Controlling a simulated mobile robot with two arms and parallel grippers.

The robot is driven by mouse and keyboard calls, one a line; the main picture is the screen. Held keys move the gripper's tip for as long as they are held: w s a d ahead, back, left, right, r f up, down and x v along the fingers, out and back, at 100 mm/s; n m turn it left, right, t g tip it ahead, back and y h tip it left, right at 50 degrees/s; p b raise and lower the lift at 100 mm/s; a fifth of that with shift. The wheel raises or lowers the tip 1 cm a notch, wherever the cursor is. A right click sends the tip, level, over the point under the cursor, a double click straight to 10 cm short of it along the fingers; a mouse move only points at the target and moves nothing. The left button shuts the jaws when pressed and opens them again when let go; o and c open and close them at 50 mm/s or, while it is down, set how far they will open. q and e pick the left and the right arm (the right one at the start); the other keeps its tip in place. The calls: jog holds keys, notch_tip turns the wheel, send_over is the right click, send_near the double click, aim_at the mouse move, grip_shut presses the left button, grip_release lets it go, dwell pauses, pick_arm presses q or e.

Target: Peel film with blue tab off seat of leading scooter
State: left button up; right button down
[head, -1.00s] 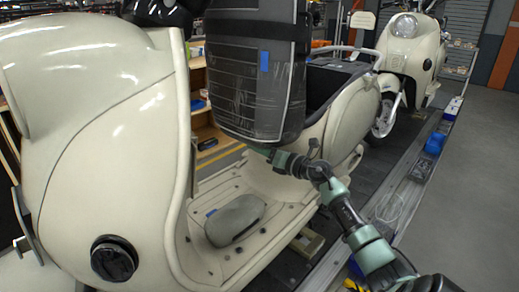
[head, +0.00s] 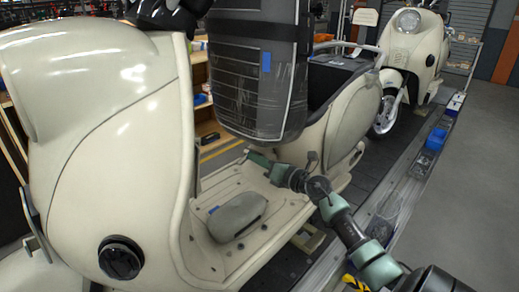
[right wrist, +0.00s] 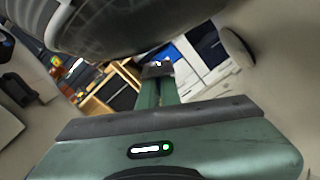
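The nearest cream scooter (head: 85,130) fills the left and middle of the head view. Its dark seat (head: 232,75) stands tipped up, wrapped in clear wrinkled film (head: 280,100) with a black strap across the top. A small blue tab (head: 266,62) lies on the film's upper part. My right gripper (head: 254,158) is below the seat's lower end, over the footboard. In the right wrist view its green fingers (right wrist: 157,75) look together, with nothing visible between them; a dark rounded underside (right wrist: 130,25) hangs above. My left gripper is out of view.
A grey rounded pad (head: 237,216) with a bit of blue beside it lies on the footboard. A second cream scooter (head: 412,50) stands farther back on the conveyor. A blue bin (head: 436,139) sits on the conveyor's right edge. The floor at right is clear.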

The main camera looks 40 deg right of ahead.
jog(key=shift+s+a+f+p, duration=0.15)
jog(key=shift+s+a+f, duration=0.25)
jog(key=shift+a, duration=0.25)
jog(key=shift+s+a+f+p, duration=0.15)
jog(key=shift+s+a+f, duration=0.15)
jog(key=shift+a, duration=0.3)
jog(key=s+a, duration=0.1)
jog(key=s+a+f, duration=0.1)
jog(key=a, duration=0.1)
jog(key=s+a+f+p, duration=0.1)
jog(key=shift+a+f, duration=0.2)
jog(key=shift+a, duration=0.2)
jog(key=shift+s+a+f, duration=0.35)
jog(key=shift+s+a, duration=0.15)
jog(key=shift+a, duration=0.2)
jog(key=shift+s+a+f, duration=0.25)
jog(key=shift+a+f, duration=0.05)
jog(key=shift+a, duration=0.15)
jog(key=a, duration=0.1)
jog(key=s+a+f, duration=0.1)
jog(key=s+a, duration=0.1)
jog(key=shift+s+a+f, duration=0.15)
jog(key=shift+a+f, duration=0.25)
